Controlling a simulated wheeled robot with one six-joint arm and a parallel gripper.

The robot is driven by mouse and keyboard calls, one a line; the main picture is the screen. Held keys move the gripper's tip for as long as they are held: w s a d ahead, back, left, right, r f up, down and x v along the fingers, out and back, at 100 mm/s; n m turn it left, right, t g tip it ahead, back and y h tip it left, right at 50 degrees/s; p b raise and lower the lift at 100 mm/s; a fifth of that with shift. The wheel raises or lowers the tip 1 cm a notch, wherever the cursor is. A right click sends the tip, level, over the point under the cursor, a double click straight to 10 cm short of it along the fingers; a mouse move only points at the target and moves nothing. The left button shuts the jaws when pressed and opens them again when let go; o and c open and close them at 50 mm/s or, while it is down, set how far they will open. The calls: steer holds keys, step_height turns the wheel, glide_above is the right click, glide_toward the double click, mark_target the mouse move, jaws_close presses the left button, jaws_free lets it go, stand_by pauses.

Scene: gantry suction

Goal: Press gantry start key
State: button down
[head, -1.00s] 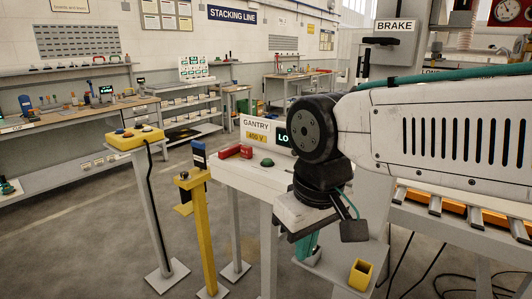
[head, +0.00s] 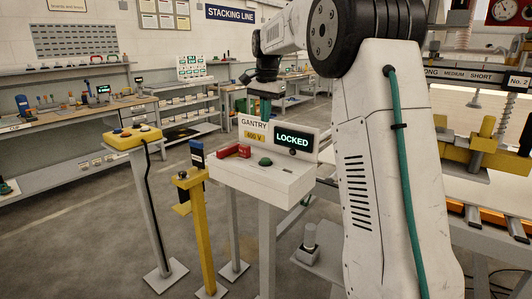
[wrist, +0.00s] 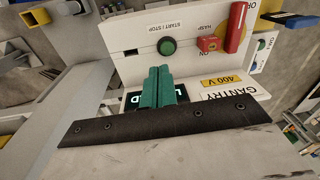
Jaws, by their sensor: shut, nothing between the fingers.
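The white gantry console (head: 285,184) stands on legs near the middle of the head view. Its display (head: 293,138) reads LOCKED in green. A green button (head: 265,162) sits on its top; the wrist view shows this button (wrist: 168,46) labelled START / STOP. Beside it are a red hasp block (wrist: 209,44) and a red handle (wrist: 237,27). My gripper (head: 265,112), with teal fingers, is raised near the top of the console's sign. In the wrist view its shut, empty fingers (wrist: 157,69) overlap the display and appear apart from the button. Their exact height is unclear.
A yellow post (head: 198,230) with a blue item on top stands left of the console. A yellow button box (head: 133,137) stands on a pole farther left. A conveyor with yellow clamps (head: 470,154) is at the right. Workbenches line the back.

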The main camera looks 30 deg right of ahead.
mark_target(266, 159)
steer(key=shift+w+d+f+m, duration=0.2)
steer(key=shift+w+d+f, duration=0.1)
steer(key=shift+w+d, duration=0.3)
steer(key=shift+w+d+f+m, duration=0.2)
steer(key=shift+w+d+f, duration=0.05)
steer(key=shift+w+d, duration=0.35)
steer(key=shift+f, duration=0.15)
steer(key=f, duration=0.9)
steer(key=w+f, duration=0.1)
steer(key=f, duration=0.3)
steer(key=shift+w+d+f, duration=0.1)
steer(key=shift+f, duration=0.25)
